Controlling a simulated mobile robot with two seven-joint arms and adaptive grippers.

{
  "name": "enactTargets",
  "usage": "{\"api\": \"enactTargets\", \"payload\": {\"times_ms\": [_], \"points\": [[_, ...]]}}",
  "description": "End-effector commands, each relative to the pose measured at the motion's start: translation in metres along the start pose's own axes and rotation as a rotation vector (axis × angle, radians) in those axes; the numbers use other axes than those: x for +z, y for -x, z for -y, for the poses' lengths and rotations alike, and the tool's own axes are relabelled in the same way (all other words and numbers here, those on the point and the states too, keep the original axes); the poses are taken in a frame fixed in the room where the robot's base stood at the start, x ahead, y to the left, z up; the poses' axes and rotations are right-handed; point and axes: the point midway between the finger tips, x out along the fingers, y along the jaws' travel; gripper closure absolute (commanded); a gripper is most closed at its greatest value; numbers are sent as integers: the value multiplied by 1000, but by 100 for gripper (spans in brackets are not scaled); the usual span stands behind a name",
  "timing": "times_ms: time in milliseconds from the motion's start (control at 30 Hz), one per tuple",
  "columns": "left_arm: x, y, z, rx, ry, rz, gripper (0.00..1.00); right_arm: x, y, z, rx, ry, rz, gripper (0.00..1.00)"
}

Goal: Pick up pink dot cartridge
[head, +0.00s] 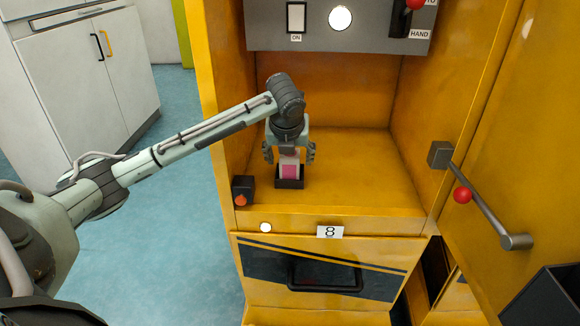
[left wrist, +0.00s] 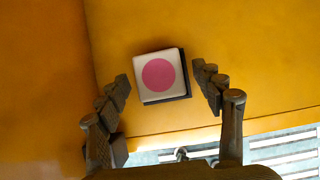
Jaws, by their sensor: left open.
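The pink dot cartridge (head: 290,171) stands upright in a dark holder (head: 291,184) on the floor of the yellow cabinet in the head view. The left wrist view shows its white square top with a pink dot (left wrist: 158,75) from above. My left gripper (head: 289,156) is open and points down over the cartridge. In the left wrist view its fingers (left wrist: 165,88) are spread on either side of the cartridge, with a visible gap on both sides. The right gripper is not in view.
The yellow cabinet (head: 340,165) walls enclose the space at the back and sides. A dark block with an orange tip (head: 242,191) sits at the front left edge. A grey panel (head: 365,32) hangs above.

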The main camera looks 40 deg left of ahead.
Motion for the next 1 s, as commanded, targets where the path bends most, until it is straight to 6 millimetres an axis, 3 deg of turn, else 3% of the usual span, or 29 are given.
{"api": "enactTargets", "payload": {"times_ms": [133, 400, 867, 1000], "points": [[0, -16, 1, -2, -1, -1, 33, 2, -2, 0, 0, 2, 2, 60], [0, -19, 1, -2, 0, 1, 33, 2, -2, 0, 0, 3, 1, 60], [0, -18, 1, -2, 0, 1, 90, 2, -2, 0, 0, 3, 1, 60], [1, -18, 1, -2, 0, 2, 93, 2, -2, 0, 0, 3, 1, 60]]}}
